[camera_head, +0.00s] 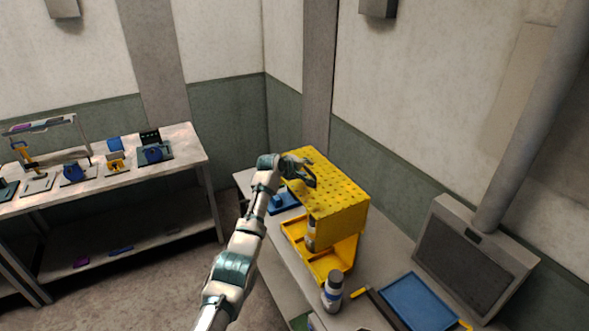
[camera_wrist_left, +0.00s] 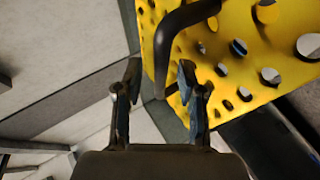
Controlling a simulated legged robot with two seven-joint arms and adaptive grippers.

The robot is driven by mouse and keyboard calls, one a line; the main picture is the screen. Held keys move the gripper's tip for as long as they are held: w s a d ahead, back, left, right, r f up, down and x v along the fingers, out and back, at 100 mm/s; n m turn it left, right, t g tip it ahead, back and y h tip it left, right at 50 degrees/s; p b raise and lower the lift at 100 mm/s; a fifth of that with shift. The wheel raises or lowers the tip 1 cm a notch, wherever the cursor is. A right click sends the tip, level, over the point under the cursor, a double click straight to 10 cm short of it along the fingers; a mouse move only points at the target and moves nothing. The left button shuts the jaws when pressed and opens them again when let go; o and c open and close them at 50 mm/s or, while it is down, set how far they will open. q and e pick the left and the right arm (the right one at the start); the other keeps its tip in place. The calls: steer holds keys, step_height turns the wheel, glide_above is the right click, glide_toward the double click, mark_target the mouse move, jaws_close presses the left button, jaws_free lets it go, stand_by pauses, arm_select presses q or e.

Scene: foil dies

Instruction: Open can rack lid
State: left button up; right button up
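The yellow can rack (camera_head: 338,222) stands on the bench, with its perforated lid (camera_head: 335,184) lying flat across the top. A can (camera_head: 311,236) shows in its lower open tray. The lid also fills the upper right of the left wrist view (camera_wrist_left: 240,45). A black bent handle (camera_wrist_left: 164,50) is on the lid. My left gripper (camera_head: 306,170) is at the lid's left side, by the handle. In the left wrist view its two fingers (camera_wrist_left: 160,78) are spread, and part of the handle shows between them. Contact with the handle cannot be told. My right gripper is not in view.
A grey-and-white bottle (camera_head: 332,291) stands in front of the rack. A blue tray (camera_head: 419,301) lies to its right, below a grey box with a pipe (camera_head: 473,260). The wall is close behind the rack. A separate table (camera_head: 180,145) with small devices stands at left.

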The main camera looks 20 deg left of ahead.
arm_select(q)
steer(key=v, duration=1)
steer(key=shift+f, duration=0.1)
steer(key=shift+s+f, duration=0.1)
